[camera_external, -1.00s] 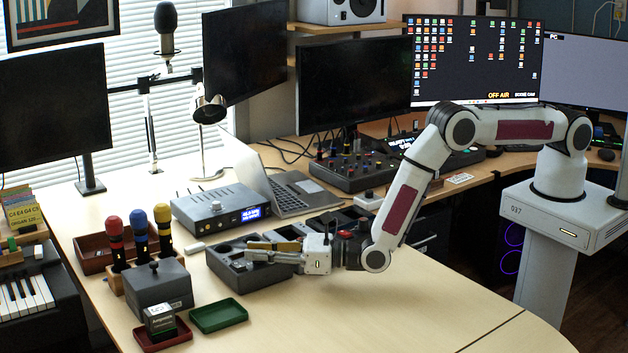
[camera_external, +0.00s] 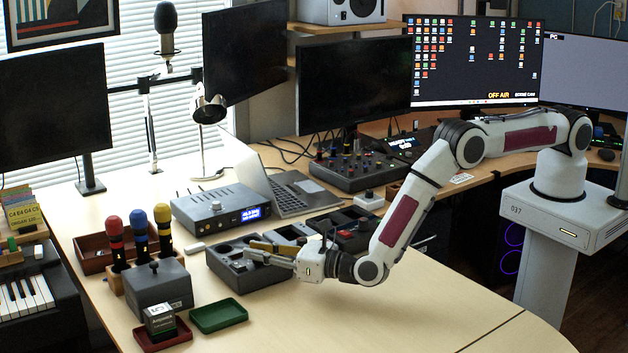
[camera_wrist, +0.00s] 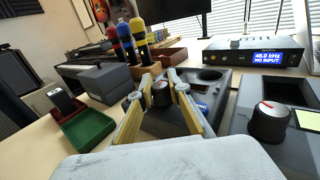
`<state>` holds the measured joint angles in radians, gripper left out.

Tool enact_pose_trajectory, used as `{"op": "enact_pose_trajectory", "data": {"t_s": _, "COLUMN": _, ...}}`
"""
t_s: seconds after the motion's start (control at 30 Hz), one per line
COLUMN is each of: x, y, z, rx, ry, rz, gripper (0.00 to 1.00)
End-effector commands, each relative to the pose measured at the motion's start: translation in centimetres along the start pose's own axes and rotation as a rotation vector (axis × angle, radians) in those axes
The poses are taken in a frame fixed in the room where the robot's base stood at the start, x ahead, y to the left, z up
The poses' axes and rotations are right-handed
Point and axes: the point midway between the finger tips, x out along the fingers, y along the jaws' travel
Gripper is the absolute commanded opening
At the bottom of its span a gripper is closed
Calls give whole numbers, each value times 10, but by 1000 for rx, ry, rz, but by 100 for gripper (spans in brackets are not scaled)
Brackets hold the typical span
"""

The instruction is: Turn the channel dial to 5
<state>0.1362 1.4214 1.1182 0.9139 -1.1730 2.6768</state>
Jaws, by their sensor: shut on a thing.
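A black knob with a red pointer mark, which I take for the channel dial, stands between the fingers of my gripper (camera_wrist: 161,90) in the wrist view. The dial (camera_wrist: 160,97) sits on a dark grey box (camera_wrist: 222,75); this box (camera_external: 226,274) is also on the desk in the external view. My gripper (camera_external: 255,256) is low over the box's front, its yellow-padded fingers shut on the dial from both sides. The pointer mark faces up and away in the wrist view. Numbers around the dial are hidden or too small to read, so its setting cannot be told.
A second black knob (camera_wrist: 268,124) with a red mark is close on the right. Microphones with red, blue and yellow tops (camera_external: 139,243) stand left, behind a grey lidded box (camera_external: 160,290). A green tray (camera_external: 218,315) lies in front. The right front desk is clear.

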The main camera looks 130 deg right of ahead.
Motion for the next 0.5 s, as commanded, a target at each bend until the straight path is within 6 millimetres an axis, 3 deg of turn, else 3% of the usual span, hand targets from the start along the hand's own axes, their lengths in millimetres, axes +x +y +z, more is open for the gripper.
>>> {"op": "enact_pose_trajectory", "data": {"t_s": 0.5, "x": 0, "y": 0, "z": 0, "rx": 1, "ry": -2, "rz": -119, "gripper": 0}}
